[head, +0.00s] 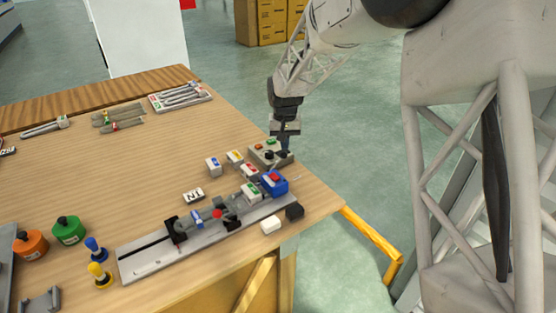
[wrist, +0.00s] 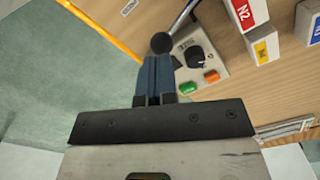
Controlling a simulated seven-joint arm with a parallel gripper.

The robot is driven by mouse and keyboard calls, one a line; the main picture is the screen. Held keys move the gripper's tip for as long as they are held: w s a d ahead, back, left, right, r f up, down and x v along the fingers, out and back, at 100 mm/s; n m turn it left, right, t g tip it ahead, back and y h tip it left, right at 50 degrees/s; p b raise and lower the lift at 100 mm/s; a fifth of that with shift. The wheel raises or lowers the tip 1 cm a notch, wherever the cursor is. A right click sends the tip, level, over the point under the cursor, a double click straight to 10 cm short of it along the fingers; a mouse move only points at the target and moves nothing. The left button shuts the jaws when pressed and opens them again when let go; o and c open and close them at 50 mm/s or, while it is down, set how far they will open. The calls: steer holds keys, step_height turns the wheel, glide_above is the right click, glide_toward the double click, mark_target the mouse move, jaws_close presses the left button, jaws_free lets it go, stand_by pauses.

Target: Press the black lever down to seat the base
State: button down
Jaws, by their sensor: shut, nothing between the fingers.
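The black lever shows in the wrist view as a round black knob (wrist: 162,43) on a thin metal rod that runs up and to the right. My gripper (wrist: 156,62) is shut and empty, and its blue-grey fingers end right at the knob. From this angle I cannot tell whether they touch it. In the head view my gripper (head: 285,150) points down beside the control box at the right end of the table. A long grey rail fixture (head: 150,265) lies in front of it, with a blue block (head: 274,183) at its right end. I cannot make out the base.
The control box (head: 262,150) has orange and green buttons and a black dial. Several small labelled blocks, including one with a blue mark (head: 213,167), stand left of it. Open floor lies right.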

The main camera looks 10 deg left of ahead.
steer(key=shift+f, duration=0.9)
steer(key=shift+w+d+f, duration=0.25)
steer(key=shift+f, duration=0.4)
steer(key=shift+w+d+f, duration=0.2)
steer(key=shift+f, duration=0.4)
stand_by(1.0)
steer(key=shift+w+d+f, duration=0.1)
steer(key=shift+w+f, duration=0.05)
steer(key=shift+f, duration=0.85)
stand_by(0.6)
steer(key=shift+r, duration=0.15)
stand_by(0.4)
steer(key=shift+s+a+r, duration=0.15)
steer(key=shift+s+r, duration=0.05)
steer(key=shift+r, duration=1.25)
steer(key=shift+s+a+r, duration=0.15)
steer(key=shift+a+r, duration=0.05)
steer(key=shift+r, duration=1.25)
steer(key=shift+s+a+r, duration=0.15)
steer(key=shift+s+r, duration=0.05)
steer(key=shift+r, duration=1.25)
